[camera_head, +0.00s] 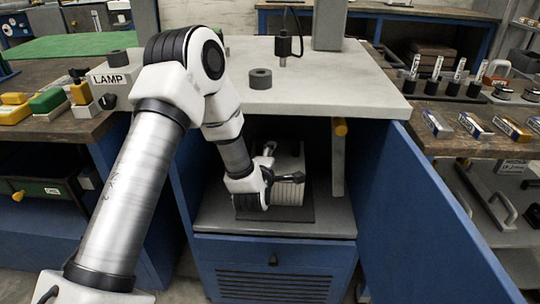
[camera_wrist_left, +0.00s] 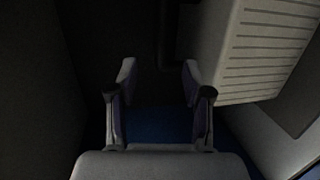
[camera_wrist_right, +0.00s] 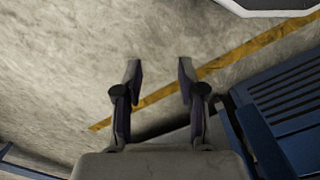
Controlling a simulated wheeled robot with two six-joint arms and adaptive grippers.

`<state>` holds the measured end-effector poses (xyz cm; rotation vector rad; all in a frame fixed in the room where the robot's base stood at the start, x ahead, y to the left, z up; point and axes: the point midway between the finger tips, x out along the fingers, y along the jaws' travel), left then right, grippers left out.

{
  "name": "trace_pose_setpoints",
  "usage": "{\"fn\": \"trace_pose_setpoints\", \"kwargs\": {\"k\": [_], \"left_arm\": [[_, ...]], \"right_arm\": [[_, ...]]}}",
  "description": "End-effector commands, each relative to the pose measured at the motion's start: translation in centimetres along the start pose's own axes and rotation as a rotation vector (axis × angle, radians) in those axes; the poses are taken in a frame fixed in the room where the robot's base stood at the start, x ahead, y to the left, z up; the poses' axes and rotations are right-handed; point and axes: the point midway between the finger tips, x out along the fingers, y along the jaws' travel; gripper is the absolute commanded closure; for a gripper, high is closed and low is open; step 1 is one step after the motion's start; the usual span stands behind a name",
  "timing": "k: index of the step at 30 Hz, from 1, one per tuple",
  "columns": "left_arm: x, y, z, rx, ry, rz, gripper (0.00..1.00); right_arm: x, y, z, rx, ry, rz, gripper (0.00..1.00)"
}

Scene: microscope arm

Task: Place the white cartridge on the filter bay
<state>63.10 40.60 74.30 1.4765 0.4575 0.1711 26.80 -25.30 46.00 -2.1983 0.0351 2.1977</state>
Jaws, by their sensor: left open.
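A white ribbed block, which looks like the cartridge (camera_head: 291,193), stands inside the open blue cabinet under the worktop. It stands on a dark square pad (camera_head: 300,215); I cannot tell whether this is the filter bay. My left gripper (camera_head: 280,172) is inside the cabinet, in front of the cartridge and partly covering it. In the left wrist view the gripper (camera_wrist_left: 157,75) is open and empty, and the ribbed cartridge (camera_wrist_left: 268,48) lies to the right of its fingers. My right gripper (camera_wrist_right: 158,68) is open and empty over the floor; the head view does not show it.
The blue cabinet door (camera_head: 425,215) stands open to the right. The pale worktop (camera_head: 335,85) above the cabinet carries a dark ring (camera_head: 261,78). A LAMP box (camera_head: 112,85) stands at left. Small boxes (camera_head: 475,125) lie on the right bench (camera_head: 450,145).

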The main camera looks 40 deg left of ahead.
Motion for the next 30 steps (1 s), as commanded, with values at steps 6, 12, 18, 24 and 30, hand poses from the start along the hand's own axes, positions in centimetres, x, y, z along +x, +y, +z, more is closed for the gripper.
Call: {"fn": "trace_pose_setpoints", "kwargs": {"k": [6,12,18,24,30], "left_arm": [[-3.1,-7.5,1.6,0.277,-0.09,-0.193,0.5],[-15.9,-25.7,2.5,1.032,-0.547,-0.66,0.5],[-30.4,-34.4,-0.3,1.515,-1.148,-0.898,0.5],[-33.5,-35.3,-1.2,1.599,-1.31,-0.918,0.5],[-33.4,-35.3,-1.2,1.597,-1.304,-0.916,0.5]], "right_arm": [[0.0,0.0,0.0,0.0,0.0,0.0,0.6],[0.0,0.0,0.0,0.0,0.0,0.0,0.6],[-0.1,0.0,0.0,0.0,0.0,0.0,0.6],[0.0,0.0,0.0,0.0,0.0,0.0,0.6],[0.0,0.0,0.0,0.0,0.0,0.0,0.6]]}}
